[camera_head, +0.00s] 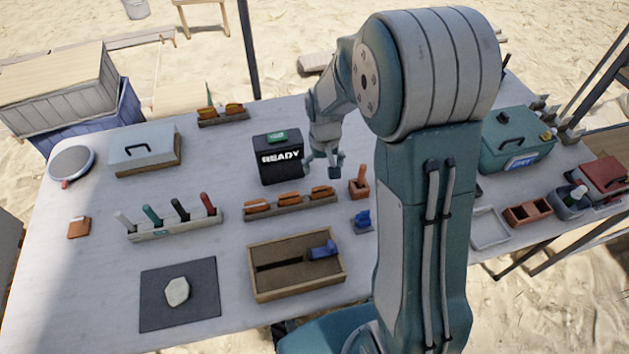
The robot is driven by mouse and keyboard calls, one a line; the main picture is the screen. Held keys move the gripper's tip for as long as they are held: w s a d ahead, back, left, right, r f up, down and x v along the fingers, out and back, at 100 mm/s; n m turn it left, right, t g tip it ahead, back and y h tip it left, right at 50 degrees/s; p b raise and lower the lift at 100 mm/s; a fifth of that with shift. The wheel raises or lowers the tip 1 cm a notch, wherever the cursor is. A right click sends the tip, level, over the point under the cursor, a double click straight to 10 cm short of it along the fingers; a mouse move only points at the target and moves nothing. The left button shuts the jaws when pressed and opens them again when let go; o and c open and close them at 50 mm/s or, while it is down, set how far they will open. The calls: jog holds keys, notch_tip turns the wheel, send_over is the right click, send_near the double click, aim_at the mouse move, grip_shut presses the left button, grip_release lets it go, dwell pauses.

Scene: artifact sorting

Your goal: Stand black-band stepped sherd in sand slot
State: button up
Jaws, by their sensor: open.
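The sand tray (251,282) is a wooden box of brown sand at the front middle of the table, with a dark slot running across the sand. A blue piece (323,250) stands at the slot's right end. Orange sherds (290,199) stand in a rack (290,208) behind the tray, and more orange sherds (234,109) are in a rack at the back. Black bands or stepped edges are too small to tell. My gripper (323,172) is open, fingers down, right of the black READY box (281,170) and behind the rack; nothing shows between its fingers.
A pale stone-like piece (177,291) lies on a dark mat (203,315) at front left. A holder with colored-handled tools (180,210) stands behind it. A terracotta block (359,188) and blue clamp-like piece (362,219) are near my arm. Bare table surrounds the mat.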

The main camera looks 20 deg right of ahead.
aim_at(322, 187)
notch_tip(322, 187, down, 11)
jog(key=shift+s+a+r, duration=0.1)
jog(key=c, duration=0.9)
